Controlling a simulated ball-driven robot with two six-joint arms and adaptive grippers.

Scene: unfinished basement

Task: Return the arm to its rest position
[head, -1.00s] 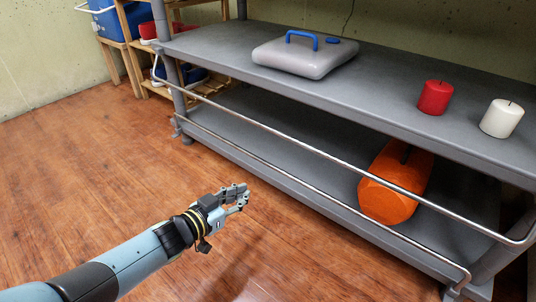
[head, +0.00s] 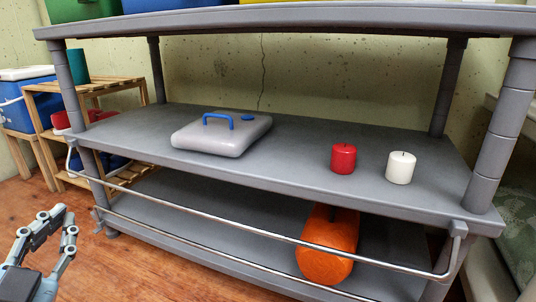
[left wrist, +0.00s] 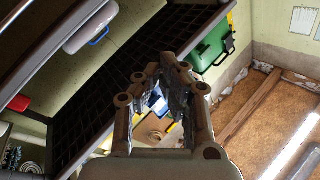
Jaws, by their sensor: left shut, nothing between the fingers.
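My left gripper (head: 50,225) is at the lower left of the head view, in front of the shelf's left end and apart from it. It is shut with nothing held. It also shows in the left wrist view (left wrist: 160,75), with its fingers close together. The left wrist view is strongly tilted. My right gripper is in neither view now.
A grey shelf unit (head: 300,182) fills the middle. It bears a grey case with a blue handle (head: 221,134), a red candle (head: 343,159) and a white candle (head: 401,168). An orange object (head: 328,250) lies below behind metal rails. A wooden rack (head: 45,105) stands left.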

